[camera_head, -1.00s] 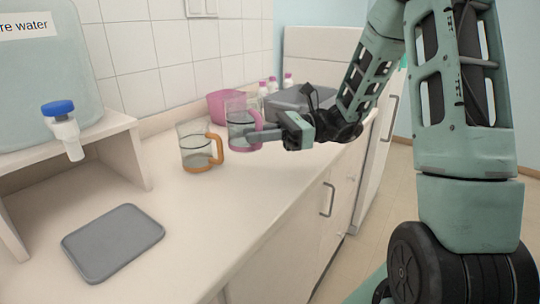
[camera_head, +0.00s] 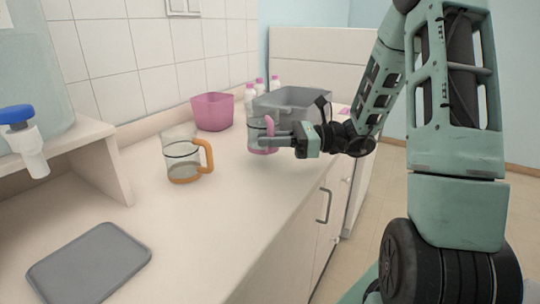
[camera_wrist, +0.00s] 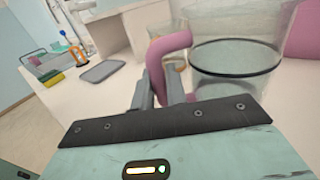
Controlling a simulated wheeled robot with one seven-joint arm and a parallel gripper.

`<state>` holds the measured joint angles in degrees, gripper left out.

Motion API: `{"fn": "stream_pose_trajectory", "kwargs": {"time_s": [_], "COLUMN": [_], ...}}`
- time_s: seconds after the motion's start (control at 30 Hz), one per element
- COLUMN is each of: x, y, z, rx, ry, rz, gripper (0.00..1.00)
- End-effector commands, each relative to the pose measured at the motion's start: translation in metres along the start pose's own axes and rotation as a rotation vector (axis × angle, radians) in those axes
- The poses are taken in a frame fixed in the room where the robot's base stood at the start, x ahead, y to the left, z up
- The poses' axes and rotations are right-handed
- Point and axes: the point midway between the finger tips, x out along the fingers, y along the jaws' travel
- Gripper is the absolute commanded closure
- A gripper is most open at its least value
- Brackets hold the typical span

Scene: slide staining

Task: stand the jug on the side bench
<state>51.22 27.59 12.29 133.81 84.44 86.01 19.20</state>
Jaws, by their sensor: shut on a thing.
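A clear jug with a pink handle and pink base (camera_head: 257,146) is held at the right of the bench (camera_head: 215,225) in the head view. My gripper (camera_head: 278,139) is shut on its handle from the right. The wrist view shows the pink handle (camera_wrist: 167,50) between my fingers (camera_wrist: 160,88) and the clear body (camera_wrist: 235,70) with a dark ring. The jug looks upright; I cannot tell whether its base touches the bench. A second clear jug with an orange handle (camera_head: 206,157) stands on the bench to the left.
A pink tub (camera_head: 212,112), several pink-capped bottles (camera_head: 250,98) and a grey bin (camera_head: 295,103) stand at the back. A grey mat (camera_head: 90,262) lies front left, below a shelf with a blue-tapped water container (camera_head: 18,115). The bench's middle front is clear.

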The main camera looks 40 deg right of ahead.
Motion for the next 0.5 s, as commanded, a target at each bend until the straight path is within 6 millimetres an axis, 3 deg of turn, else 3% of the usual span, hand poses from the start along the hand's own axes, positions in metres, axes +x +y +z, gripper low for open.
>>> {"fn": "stream_pose_trajectory", "kwargs": {"time_s": [0.27, 0.5], "x": [0.0, 0.0], "y": [0.0, 0.0], "z": [-0.033, -0.034], "rx": [0.002, -0.001], "ry": [-0.003, -0.002], "rz": [0.001, 0.001], "gripper": [1.0, 1.0]}}
